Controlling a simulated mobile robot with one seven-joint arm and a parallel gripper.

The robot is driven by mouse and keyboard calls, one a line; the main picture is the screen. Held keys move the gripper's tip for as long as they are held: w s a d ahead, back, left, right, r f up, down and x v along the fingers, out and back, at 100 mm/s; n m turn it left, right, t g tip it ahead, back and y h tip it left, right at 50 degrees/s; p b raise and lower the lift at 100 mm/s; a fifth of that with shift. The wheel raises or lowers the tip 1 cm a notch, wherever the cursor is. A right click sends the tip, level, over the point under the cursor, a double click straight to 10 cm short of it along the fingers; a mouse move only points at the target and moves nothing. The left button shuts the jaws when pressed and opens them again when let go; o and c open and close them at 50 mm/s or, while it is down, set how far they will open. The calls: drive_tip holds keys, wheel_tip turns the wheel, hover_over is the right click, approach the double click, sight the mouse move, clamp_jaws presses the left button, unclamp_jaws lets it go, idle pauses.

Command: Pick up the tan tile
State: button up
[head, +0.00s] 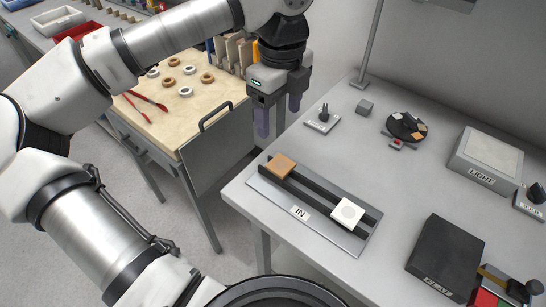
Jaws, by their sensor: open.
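The tan tile (282,166) lies flat at the far left end of a dark rail rack (313,203) labelled IN, on the grey table. A white tile (347,213) with a round mark lies towards the right end of the same rack. My gripper (279,118) points down above and behind the tan tile, near the table's left edge. Its two fingers are apart and nothing shows between them. It does not touch the tile in this view.
A small knob fixture (323,119) stands behind the rack. A wooden-topped bench (180,98) with rings stands left, beyond a gap.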

drive_tip(key=p, duration=0.1)
hover_over(282, 165)
drive_tip(key=f, duration=0.7)
drive_tip(key=shift+a, duration=0.25)
drive_tip(key=f, duration=0.1)
drive_tip(key=f+p, duration=0.1)
drive_tip(key=f, duration=0.1)
drive_tip(key=f+p, duration=0.1)
drive_tip(key=shift+s+d+f, duration=0.1)
drive_tip(key=shift+d+f, duration=0.2)
drive_tip(key=shift+f, duration=0.6)
drive_tip(key=c, duration=1.1)
